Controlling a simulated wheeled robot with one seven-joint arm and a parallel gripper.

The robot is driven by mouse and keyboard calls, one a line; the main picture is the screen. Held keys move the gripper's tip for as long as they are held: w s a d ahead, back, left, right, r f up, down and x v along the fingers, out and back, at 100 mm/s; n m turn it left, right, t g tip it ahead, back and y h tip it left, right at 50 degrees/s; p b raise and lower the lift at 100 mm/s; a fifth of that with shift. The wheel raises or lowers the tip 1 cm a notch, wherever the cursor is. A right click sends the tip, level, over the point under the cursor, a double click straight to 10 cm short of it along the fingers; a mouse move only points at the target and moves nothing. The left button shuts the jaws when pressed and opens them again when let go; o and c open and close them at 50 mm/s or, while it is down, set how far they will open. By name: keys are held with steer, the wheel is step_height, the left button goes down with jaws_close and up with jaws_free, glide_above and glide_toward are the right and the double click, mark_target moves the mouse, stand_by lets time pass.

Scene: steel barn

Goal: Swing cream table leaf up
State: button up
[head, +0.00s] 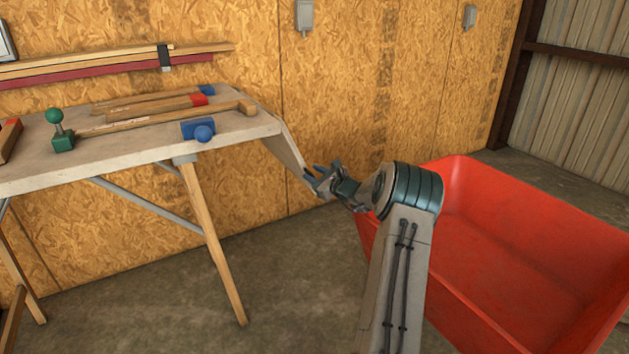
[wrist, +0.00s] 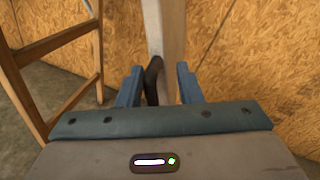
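The cream table leaf (head: 287,148) hangs steeply down from the right end of the cream table (head: 235,126). My gripper (head: 318,180) is at the leaf's lower end in the head view. In the wrist view the leaf (wrist: 170,35) stands ahead as a pale upright board. A dark curved piece (wrist: 153,78), perhaps a handle on the leaf, shows between my fingers. The fingers (wrist: 159,85) are apart, with gaps beside the dark piece. Whether they touch the leaf is hard to tell.
On the table lie a long-handled mallet (head: 165,117), wooden tools, a blue clamp (head: 200,130) and a green knobbed block (head: 62,138). A large red bin (head: 510,270) stands right of my arm. Wooden trestle legs (head: 215,245) stand below. A chipboard wall (head: 340,80) is behind.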

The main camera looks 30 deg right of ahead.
steer(key=s+d+r+p, duration=0.3)
steer(key=s+d+r, duration=0.3)
steer(key=s, duration=0.4)
steer(key=shift+r, duration=0.75)
steer(key=shift+d, duration=0.15)
steer(key=shift+w, duration=0.1)
